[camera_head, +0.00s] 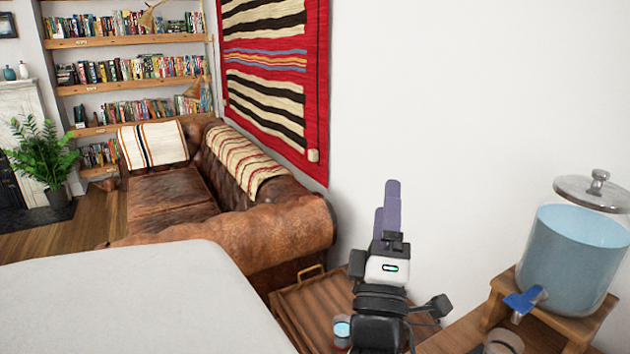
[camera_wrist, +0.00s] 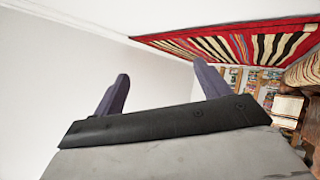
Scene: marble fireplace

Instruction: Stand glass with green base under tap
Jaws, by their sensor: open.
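My gripper (camera_head: 386,208) points up in the head view, in front of the white wall, and holds nothing. Its two purple fingers stand apart in the wrist view (camera_wrist: 160,72). A glass drink dispenser (camera_head: 573,250) with blue liquid and a metal lid stands on a wooden stand at the right. Its blue tap (camera_head: 523,301) sticks out at the lower left. A small vessel with a teal part (camera_head: 342,327) shows low beside my arm, partly hidden. A round-rimmed vessel (camera_head: 504,341) is cut off below the tap. I cannot tell which is the green-based glass.
The wooden stand (camera_head: 497,303) lifts the dispenser above a wooden surface. A wooden tray with a handle (camera_head: 313,302) lies left of my arm. A pale table top (camera_head: 130,300) fills the lower left. A brown leather sofa (camera_head: 270,232) stands behind it.

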